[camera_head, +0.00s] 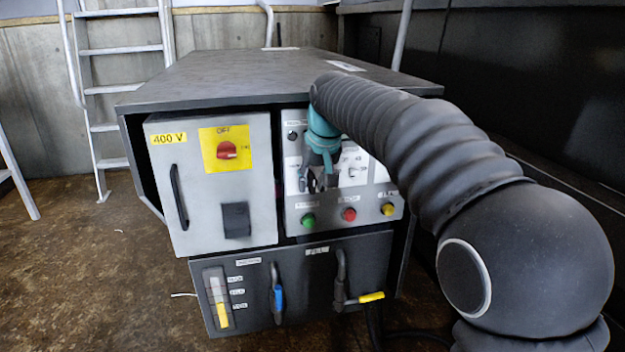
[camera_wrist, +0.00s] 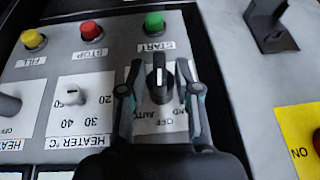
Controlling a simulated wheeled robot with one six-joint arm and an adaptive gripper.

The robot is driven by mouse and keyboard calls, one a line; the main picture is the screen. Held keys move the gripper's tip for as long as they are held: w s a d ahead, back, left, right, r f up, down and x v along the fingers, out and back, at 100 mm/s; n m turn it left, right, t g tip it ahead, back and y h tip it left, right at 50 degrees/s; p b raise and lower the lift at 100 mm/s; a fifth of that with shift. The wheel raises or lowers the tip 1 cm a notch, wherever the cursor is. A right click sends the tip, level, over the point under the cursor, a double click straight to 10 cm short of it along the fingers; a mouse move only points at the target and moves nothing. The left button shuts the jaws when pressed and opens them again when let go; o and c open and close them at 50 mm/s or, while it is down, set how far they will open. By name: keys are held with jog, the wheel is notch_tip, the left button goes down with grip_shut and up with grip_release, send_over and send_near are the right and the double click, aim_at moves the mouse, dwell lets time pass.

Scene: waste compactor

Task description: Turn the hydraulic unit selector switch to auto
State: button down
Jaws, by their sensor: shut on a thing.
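The selector switch is a black knob with a white mark (camera_wrist: 158,78), on a white plate below the green START button in the wrist view. Its mark runs nearly upright in the picture. Lettering around it includes AUTO to the left and OFF below, partly hidden by my gripper. My gripper (camera_wrist: 159,94) has one finger on each side of the knob and is shut on it. In the head view my gripper (camera_head: 318,178) reaches the light grey control panel (camera_head: 294,212) and hides the knob there.
Green (camera_head: 307,220), red (camera_head: 349,214) and yellow (camera_head: 387,209) buttons line the panel's lower edge. A heater dial (camera_wrist: 73,96) sits beside the switch. The 400 V cabinet (camera_head: 205,215) with a red rotary switch (camera_head: 227,150) stands to the left. Levers hang below.

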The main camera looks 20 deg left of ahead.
jog(key=y, duration=0.1)
jog(key=g+y, duration=0.1)
jog(key=y+p, duration=0.1)
jog(key=shift+w+d+m+g, duration=0.15)
jog(key=shift+d+m+g, duration=0.1)
jog(key=shift+m+g, duration=0.15)
jog(key=y, duration=0.1)
jog(key=m+g+y+b, duration=0.1)
jog(key=y, duration=0.1)
jog(key=shift+w+f+g+y, duration=0.1)
jog(key=shift+f+g+y, duration=0.1)
jog(key=shift+g+y, duration=0.1)
jog(key=c, duration=1.2)
grip_release()
jog(key=v, duration=1.2)
jog(key=shift+d+f, duration=0.1)
jog(key=shift+d, duration=0.1)
jog(key=shift+w, duration=0.1)
